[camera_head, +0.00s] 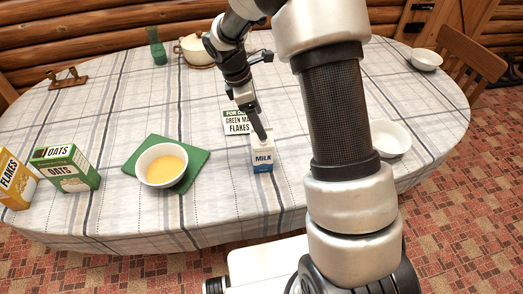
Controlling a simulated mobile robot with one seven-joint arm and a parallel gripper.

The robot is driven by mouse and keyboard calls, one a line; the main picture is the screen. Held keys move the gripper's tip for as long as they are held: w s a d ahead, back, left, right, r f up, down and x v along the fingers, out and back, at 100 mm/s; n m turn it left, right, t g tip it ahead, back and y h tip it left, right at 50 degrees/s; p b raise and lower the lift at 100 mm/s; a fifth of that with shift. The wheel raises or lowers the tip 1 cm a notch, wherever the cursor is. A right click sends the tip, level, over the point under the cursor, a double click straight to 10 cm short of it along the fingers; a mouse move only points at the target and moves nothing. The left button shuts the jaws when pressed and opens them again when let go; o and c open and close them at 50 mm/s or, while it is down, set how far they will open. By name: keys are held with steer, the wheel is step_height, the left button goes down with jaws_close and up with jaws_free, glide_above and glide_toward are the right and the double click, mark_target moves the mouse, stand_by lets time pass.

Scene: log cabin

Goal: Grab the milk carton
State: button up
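The milk carton (263,160) is white and blue and stands upright on the table near its front middle. My gripper (259,132) points down at the carton's top from behind and above. A dark finger overlaps the carton's top edge in the picture. I cannot tell whether it touches the carton or whether the fingers are apart.
A bowl of yellow food (162,167) sits on a green cloth (194,170) to the left, with an oats box (66,168) and flakes box (15,181) farther left. A white bowl (391,138) is right.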

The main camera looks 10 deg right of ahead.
mark_target(262, 149)
steer(key=x, duration=0.4)
steer(key=shift+f, duration=0.2)
steer(key=shift+x, duration=2.6)
steer(key=shift+w+a, duration=0.15)
steer(key=shift+w, duration=0.05)
jaws_close()
